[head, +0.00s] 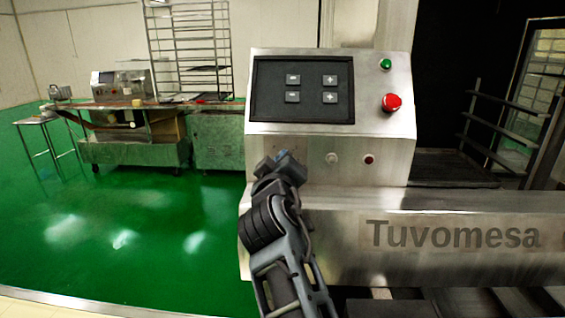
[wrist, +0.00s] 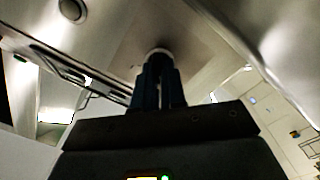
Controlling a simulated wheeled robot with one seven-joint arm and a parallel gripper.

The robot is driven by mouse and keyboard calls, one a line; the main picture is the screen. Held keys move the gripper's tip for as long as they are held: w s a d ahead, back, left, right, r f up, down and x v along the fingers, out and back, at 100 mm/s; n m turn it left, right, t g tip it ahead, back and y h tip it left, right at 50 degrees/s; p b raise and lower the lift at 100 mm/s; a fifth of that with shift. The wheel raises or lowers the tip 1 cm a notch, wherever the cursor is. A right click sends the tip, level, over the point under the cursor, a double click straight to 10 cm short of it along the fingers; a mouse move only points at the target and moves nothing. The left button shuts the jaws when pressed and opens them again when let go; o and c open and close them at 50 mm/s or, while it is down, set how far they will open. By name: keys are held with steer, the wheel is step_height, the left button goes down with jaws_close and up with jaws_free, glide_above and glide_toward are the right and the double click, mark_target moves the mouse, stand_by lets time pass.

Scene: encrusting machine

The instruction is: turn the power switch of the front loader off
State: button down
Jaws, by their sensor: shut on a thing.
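The steel control box (head: 405,130) of the front loader stands in the middle of the head view. My gripper (head: 288,156) is at the left part of its lower face, its fingertips against the panel. In the wrist view the two dark fingers of my gripper (wrist: 158,72) are shut around a small pale round knob (wrist: 158,52) on the metal face, which I take as the power switch. My gripper hides this knob in the head view, and its turn position cannot be told.
Right of my gripper are a pale round knob (head: 331,158) and a small red one (head: 369,160). Above are a black button panel (head: 303,108), a red mushroom button (head: 391,102) and a green button (head: 385,63). Green floor (head: 130,240) is clear at left.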

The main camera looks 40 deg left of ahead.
steer(key=c, duration=1.2)
jaws_free()
steer(key=shift+s, duration=0.1)
steer(key=shift+b+v, duration=0.3)
steer(key=shift+v, duration=3.55)
steer(key=shift+f, duration=0.1)
